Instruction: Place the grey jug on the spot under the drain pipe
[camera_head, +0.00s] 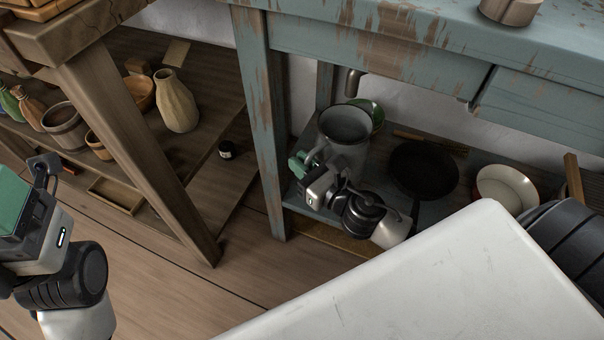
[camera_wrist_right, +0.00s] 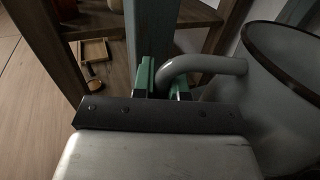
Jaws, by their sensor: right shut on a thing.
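The grey jug (camera_head: 340,150) is upright under the blue table, with its dark-rimmed mouth just below the drain pipe (camera_head: 352,82) in the head view. Whether its base touches the shelf is hidden by my arm. My right gripper (camera_head: 304,162) is shut on the jug's handle; in the right wrist view its green fingers (camera_wrist_right: 164,82) are on either side of the handle, and the jug (camera_wrist_right: 285,105) is at the right. My left gripper (camera_head: 14,200) is partly cut off at the left edge, away from the jug; its fingertips are not clear.
The blue table's leg (camera_head: 264,130) stands left of the jug. A green bowl (camera_head: 372,112) is behind the jug; a dark pan (camera_head: 424,170) and a white dish (camera_head: 508,186) are to its right. A wooden shelf with a beige vase (camera_head: 177,102) is at left.

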